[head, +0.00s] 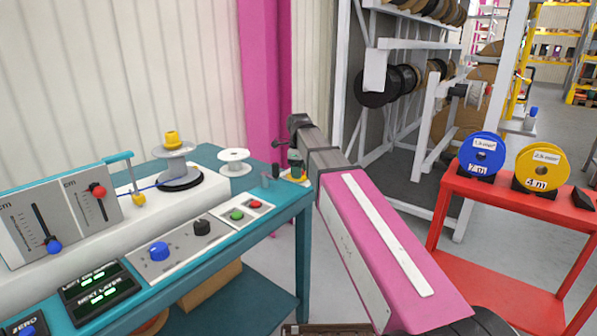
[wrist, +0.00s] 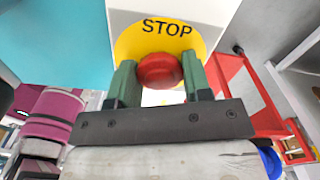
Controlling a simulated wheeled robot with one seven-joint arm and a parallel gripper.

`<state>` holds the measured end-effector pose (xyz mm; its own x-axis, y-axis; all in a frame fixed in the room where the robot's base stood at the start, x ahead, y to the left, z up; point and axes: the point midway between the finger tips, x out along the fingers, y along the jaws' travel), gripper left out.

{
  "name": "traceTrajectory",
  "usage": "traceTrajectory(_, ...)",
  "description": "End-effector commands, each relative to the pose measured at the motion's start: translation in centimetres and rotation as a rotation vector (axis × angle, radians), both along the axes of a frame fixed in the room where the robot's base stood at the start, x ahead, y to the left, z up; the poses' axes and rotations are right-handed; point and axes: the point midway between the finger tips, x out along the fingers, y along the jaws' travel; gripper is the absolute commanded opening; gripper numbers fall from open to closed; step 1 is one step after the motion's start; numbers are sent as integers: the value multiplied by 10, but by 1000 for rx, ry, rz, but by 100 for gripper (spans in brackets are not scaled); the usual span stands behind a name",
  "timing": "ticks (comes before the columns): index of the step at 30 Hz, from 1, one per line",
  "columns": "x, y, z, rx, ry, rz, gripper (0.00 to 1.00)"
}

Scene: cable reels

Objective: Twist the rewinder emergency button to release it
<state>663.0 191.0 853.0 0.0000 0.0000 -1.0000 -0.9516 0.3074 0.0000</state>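The emergency button is a red round knob (wrist: 160,71) on a yellow disc marked STOP (wrist: 127,42), set on a pale box. In the wrist view my gripper (wrist: 160,74) has its two green fingers on either side of the knob, close against its left and right edges. It looks shut on the knob. In the head view my gripper (head: 297,165) is at the far right corner of the teal rewinder bench (head: 306,222). There the knob is too small and covered to make out clearly.
The bench carries a control panel (head: 180,249) with knobs and buttons, a white spool (head: 234,156) and a spindle with a yellow top (head: 172,140). A red table (head: 452,187) with blue (head: 482,150) and yellow reels (head: 541,165) stands to the right. Bare floor lies between.

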Motion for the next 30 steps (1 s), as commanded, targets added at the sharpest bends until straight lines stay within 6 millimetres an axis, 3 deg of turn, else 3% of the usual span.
traceTrajectory(5,0,0,0,0,0,-82,32)
traceTrajectory(18,0,0,0,0,0,-592,32)
traceTrajectory(30,0,0,4,0,0,-578,32)
